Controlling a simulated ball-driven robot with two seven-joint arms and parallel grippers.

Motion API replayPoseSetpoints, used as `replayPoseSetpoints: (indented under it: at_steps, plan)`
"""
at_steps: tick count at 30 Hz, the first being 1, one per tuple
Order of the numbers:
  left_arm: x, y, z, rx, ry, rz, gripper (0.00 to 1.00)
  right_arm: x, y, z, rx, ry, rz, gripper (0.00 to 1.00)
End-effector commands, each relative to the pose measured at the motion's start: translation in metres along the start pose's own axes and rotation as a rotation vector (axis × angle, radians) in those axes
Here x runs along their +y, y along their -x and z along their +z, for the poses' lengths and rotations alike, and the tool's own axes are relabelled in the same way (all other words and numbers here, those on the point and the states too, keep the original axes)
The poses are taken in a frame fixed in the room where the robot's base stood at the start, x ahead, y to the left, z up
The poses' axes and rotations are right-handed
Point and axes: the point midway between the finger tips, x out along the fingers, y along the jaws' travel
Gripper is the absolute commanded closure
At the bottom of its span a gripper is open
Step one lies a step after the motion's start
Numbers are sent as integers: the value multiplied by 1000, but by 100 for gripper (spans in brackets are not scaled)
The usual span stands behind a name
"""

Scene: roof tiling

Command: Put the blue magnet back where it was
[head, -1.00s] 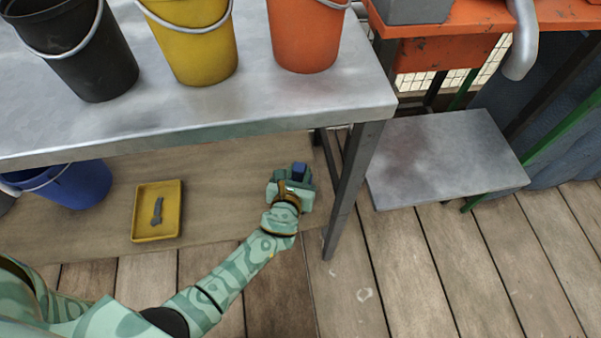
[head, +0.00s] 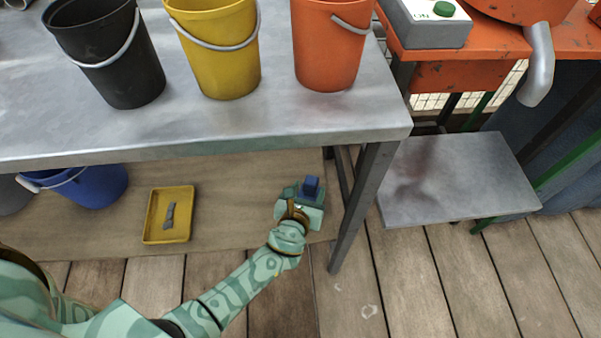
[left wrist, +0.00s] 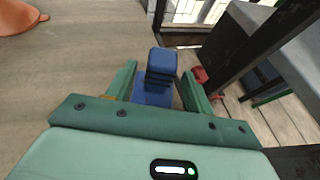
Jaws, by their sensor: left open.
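The blue magnet (head: 311,186) is a small dark blue block at the right end of the lower wooden shelf, near the table leg. It also shows in the left wrist view (left wrist: 161,66), upright with a wider blue base. My left gripper (head: 302,197) is open around it; in the left wrist view its two green fingers (left wrist: 157,88) stand on either side of the magnet's lower part, with gaps between. The contact under the base is hidden. My right gripper is not in view.
A yellow tray (head: 154,236) with a grey piece (head: 169,215) and a blue bucket (head: 98,184) stand left on the lower shelf (head: 240,175). The metal table top (head: 200,130) overhangs. A table leg (head: 357,215) stands close right of my gripper.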

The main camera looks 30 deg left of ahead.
Motion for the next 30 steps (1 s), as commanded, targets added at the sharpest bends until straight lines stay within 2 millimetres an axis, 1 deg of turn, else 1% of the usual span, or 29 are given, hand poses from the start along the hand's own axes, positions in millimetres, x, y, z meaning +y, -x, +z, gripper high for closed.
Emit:
replayPoseSetpoints:
  at_steps: [1,6,9,12,15,18,24,26,27,29,30]
  plan:
    - [0,14,8,-6,1,-1,48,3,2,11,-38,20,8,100]
    - [0,58,8,-7,0,-1,48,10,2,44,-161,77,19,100]
    - [0,79,7,-6,1,-1,48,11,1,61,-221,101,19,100]
    - [0,91,4,-4,0,0,48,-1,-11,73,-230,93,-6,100]
    - [0,98,3,-3,0,0,48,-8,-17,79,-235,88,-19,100]
    - [0,102,2,-3,1,0,48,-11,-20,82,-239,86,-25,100]
    - [1,102,0,0,6,2,48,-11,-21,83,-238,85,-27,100]
    - [8,106,-5,16,50,20,48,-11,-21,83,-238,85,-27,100]
    - [19,112,-13,40,118,47,48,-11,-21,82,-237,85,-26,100]
    - [44,127,-32,93,287,118,48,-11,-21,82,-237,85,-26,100]
    - [65,142,-49,136,438,189,48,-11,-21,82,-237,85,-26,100]
